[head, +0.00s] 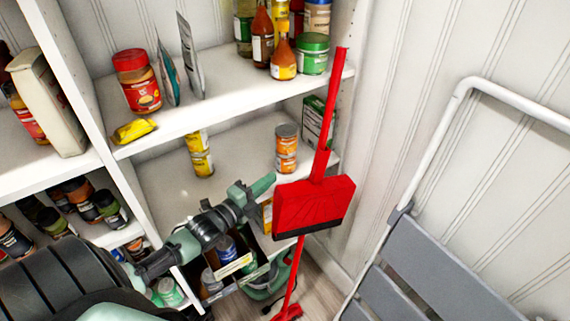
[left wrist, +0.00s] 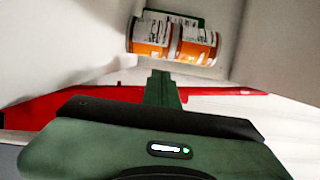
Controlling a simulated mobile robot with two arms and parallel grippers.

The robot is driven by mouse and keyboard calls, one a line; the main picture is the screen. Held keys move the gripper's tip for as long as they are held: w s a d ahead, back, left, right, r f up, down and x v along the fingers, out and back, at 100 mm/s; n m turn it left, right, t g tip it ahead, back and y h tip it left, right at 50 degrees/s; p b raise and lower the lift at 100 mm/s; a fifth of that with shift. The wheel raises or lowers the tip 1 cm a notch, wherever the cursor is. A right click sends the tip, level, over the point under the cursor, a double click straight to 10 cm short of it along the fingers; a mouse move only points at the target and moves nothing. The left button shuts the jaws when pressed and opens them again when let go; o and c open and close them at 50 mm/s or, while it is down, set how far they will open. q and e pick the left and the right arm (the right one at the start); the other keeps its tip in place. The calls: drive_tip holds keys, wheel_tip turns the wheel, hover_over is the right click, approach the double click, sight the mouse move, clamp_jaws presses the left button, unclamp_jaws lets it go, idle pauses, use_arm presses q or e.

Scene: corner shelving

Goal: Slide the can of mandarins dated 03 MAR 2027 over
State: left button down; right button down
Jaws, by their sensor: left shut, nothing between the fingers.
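Two orange cans, one on top of the other, stand at the right end of the middle shelf (head: 165,180); the upper can (head: 287,132) and lower can (head: 286,161) show in the head view. In the left wrist view the stack lies sideways, with one can (left wrist: 150,38) beside the other (left wrist: 196,46). White label patches show, but no date is legible. My left gripper (head: 265,184) is shut and empty, in front of and slightly left of the stack. Its fingertips (left wrist: 161,76) look close below the cans in the wrist view; contact cannot be told. My right gripper is out of view.
A yellow can stack (head: 201,154) stands to the left on the same shelf. A green box (head: 317,121) is behind the orange cans. A red dustpan (head: 314,203) hangs just right of the gripper. A grey folding chair (head: 420,265) stands at right.

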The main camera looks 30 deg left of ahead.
sight(284, 168)
use_arm(q)
drive_tip(key=w, duration=0.3)
drive_tip(key=w+d, duration=0.1)
drive_tip(key=w, duration=0.2)
drive_tip(key=shift+w+d+r, duration=0.1)
drive_tip(key=shift+w, duration=0.3)
drive_tip(key=shift+d+r, duration=0.1)
drive_tip(key=shift+w, duration=0.1)
drive_tip(key=a+b, duration=0.1)
drive_tip(key=a, duration=0.1)
drive_tip(key=w+a+b, duration=0.1)
drive_tip(key=a, duration=0.1)
drive_tip(key=w+a+b, duration=0.1)
drive_tip(key=shift+a+f+b, duration=0.25)
drive_tip(key=shift+a+b, duration=0.05)
drive_tip(key=shift+a, duration=0.1)
drive_tip(key=shift+w+a, duration=0.15)
drive_tip(key=shift+a, duration=0.1)
drive_tip(key=shift+r, duration=0.2)
